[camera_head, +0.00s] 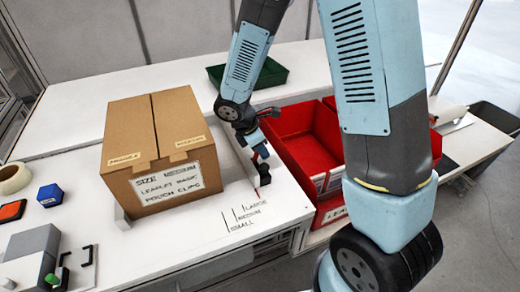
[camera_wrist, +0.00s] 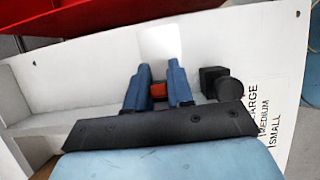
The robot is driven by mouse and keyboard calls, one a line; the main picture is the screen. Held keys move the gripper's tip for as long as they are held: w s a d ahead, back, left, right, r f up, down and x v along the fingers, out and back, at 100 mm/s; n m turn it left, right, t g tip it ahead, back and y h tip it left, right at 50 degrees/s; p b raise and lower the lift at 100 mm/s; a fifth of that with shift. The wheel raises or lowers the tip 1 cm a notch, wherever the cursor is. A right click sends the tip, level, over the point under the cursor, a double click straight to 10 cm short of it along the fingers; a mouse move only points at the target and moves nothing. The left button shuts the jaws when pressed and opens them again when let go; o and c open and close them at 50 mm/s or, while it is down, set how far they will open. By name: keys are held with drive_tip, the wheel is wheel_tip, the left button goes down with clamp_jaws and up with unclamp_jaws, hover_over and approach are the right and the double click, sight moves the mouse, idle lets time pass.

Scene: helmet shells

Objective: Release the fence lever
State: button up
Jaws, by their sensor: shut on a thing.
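My gripper (camera_wrist: 158,85) shows in the wrist view with its two blue fingers closed around a small red piece, the fence lever (camera_wrist: 158,91). A black block with a round black knob (camera_wrist: 229,90) sits just right of the fingers. The white fence plate (camera_wrist: 90,65) runs behind them. In the head view my gripper (camera_head: 260,154) is down at the right side of the cardboard box (camera_head: 165,150), above the printed size scale (camera_head: 247,214). The lever is hard to make out there.
Red bins (camera_head: 300,130) stand close to the right of my gripper, and a green tray (camera_head: 247,72) lies behind. A blue block (camera_head: 50,195), an orange-and-black pad (camera_head: 11,210) and a tape roll (camera_head: 14,178) lie on the left. The table front by the scale is clear.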

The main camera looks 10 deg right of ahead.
clamp_jaws()
drive_tip(key=shift+a, duration=0.1)
drive_tip(key=shift+s+a+h, duration=0.1)
drive_tip(key=shift+h, duration=0.3)
drive_tip(key=shift+a+r+t+h, duration=0.2)
drive_tip(key=shift+t+h, duration=0.1)
drive_tip(key=shift+h, duration=0.5)
drive_tip(key=o, duration=0.7)
unclamp_jaws()
drive_tip(key=shift+a+r, duration=0.1)
